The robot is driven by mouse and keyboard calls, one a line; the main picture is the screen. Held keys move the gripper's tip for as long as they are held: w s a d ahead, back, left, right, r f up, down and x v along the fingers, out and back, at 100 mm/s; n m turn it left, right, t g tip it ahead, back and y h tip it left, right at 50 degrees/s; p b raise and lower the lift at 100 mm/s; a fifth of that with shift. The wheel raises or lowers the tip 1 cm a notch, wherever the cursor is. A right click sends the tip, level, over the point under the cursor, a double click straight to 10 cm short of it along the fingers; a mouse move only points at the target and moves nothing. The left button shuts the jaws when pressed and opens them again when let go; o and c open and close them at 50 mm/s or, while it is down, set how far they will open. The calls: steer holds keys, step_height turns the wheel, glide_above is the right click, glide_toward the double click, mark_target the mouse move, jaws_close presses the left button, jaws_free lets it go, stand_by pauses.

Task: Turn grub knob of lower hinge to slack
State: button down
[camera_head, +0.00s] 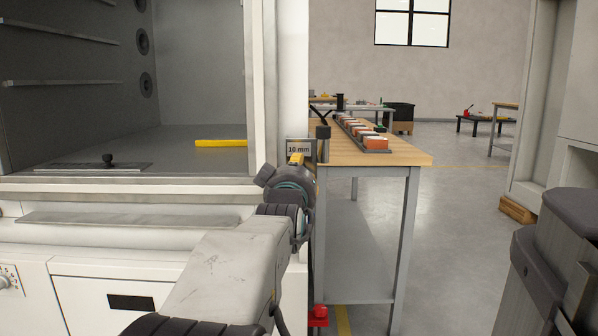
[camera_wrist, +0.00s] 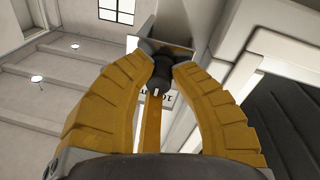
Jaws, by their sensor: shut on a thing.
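The lower hinge is at the right front edge of the white chamber, with a grey plate (camera_head: 299,149) marked "10 mm"; part of that lettering shows upside down in the wrist view. In the wrist view a dark knob (camera_wrist: 159,76) with a white mark sits between the two yellow fingers of my gripper (camera_wrist: 160,70). The fingertips close on it from both sides. In the head view my gripper (camera_head: 296,162) is at the hinge and its own body hides the knob. A dark-capped post (camera_head: 322,140) stands just right of the plate.
The open chamber (camera_head: 130,145) fills the left, with a yellow bar (camera_head: 221,143) on its floor. A wooden bench (camera_head: 405,157) with a row of orange-and-white blocks stands behind the hinge. Open grey floor (camera_head: 465,230) lies to the right.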

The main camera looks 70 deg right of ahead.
steer(key=shift+w+r, duration=0.1)
steer(key=shift+r, duration=0.15)
steer(key=c, duration=1.4)
jaws_free()
steer(key=o, duration=0.4)
steer(key=shift+f, duration=0.2)
steer(key=shift+v, duration=6.05)
steer(key=shift+f, duration=0.1)
